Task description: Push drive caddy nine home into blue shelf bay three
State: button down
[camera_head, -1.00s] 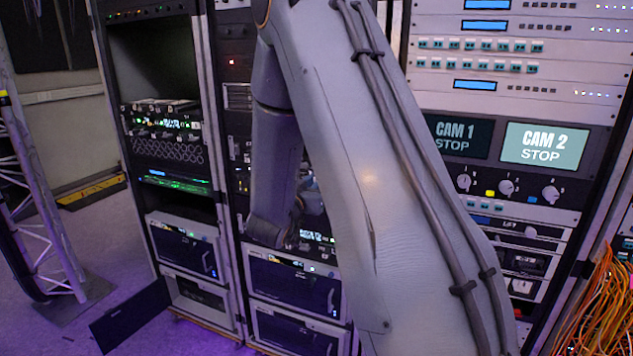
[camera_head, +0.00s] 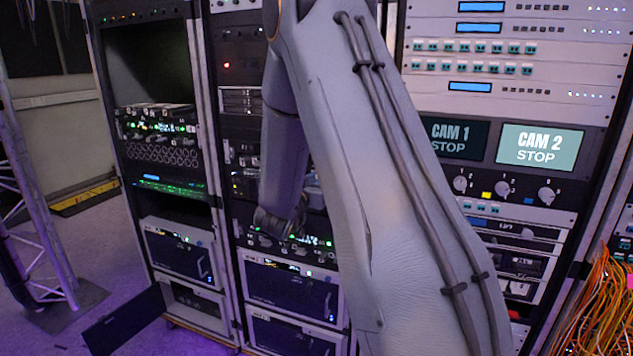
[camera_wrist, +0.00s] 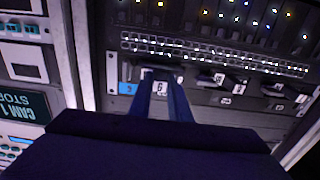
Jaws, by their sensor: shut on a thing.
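In the wrist view, my gripper (camera_wrist: 161,80) has its two dark fingers close together on a drive caddy (camera_wrist: 160,88) at the front of a shelf. The digit on its pale label looks like a 6 or a 9. A blue tag (camera_wrist: 127,88) with a white mark sits on the shelf front (camera_wrist: 200,97), left of the fingers. The caddy's depth in its bay is hard to tell, as fingers and wrist cover its near part. In the head view, my arm hides the gripper and caddy.
More dark handles with pale number labels (camera_wrist: 218,78) stand along the same shelf, right of the fingers. A panel of small lights lies beyond it. In the head view, an open door (camera_head: 124,320) sticks out low at left, and orange cables (camera_head: 600,305) hang at right.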

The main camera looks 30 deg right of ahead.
jog(key=shift+w+d+r, duration=0.1)
jog(key=shift+w+d, duration=0.3)
jog(key=shift+d, duration=0.1)
jog(key=shift+w+d, duration=0.15)
jog(key=shift+d, duration=0.05)
jog(key=shift+w+d, duration=0.2)
jog(key=shift+d, duration=0.1)
jog(key=shift+w+d, duration=0.1)
jog(key=c, duration=1.6)
grip_release()
jog(key=shift+o, duration=0.2)
jog(key=b+v, duration=0.2)
jog(key=v, duration=0.6)
jog(key=shift+b, duration=0.35)
